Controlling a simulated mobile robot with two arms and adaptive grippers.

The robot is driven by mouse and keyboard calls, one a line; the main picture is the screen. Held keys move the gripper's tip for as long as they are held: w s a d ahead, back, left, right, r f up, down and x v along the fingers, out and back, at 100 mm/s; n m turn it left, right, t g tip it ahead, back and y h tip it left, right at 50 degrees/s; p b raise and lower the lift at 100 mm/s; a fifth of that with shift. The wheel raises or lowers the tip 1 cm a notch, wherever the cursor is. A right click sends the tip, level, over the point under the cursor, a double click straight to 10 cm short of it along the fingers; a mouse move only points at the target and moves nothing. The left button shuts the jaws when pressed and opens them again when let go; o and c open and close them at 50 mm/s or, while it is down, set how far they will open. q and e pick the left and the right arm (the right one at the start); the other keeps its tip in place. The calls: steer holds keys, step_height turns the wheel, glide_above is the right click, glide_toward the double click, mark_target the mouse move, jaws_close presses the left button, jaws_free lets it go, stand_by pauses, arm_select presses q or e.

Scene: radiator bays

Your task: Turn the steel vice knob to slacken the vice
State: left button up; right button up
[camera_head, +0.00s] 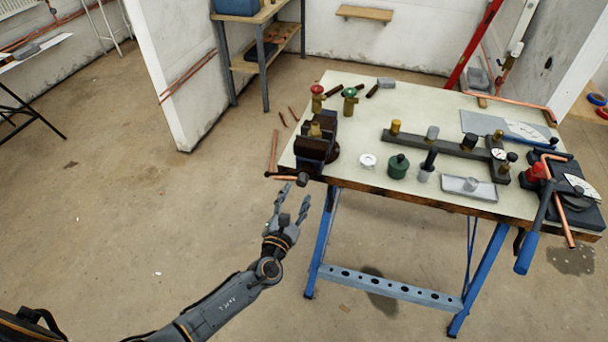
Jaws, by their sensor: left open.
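The dark vice (318,146) is mounted at the left front corner of the workbench (350,110), with a brass piece (315,130) between its jaws. Its grey steel knob (302,180) sticks out at the front edge, with a thin bar handle reaching left from it. My left gripper (294,197) is open and empty just below and in front of the knob, its fingers pointing up towards it. I see no clear contact; the exact gap in depth cannot be told. My right gripper is not in view.
Valves with red (317,90) and green (350,92) handwheels stand behind the vice. A green pot (398,167) and a white roll (367,162) lie to its right. The bench's blue leg (322,245) is right of my gripper.

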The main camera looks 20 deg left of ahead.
mark_target(301, 184)
arm_select(q)
steer(key=shift+w+b, duration=0.9)
steer(key=shift+w, duration=1.65)
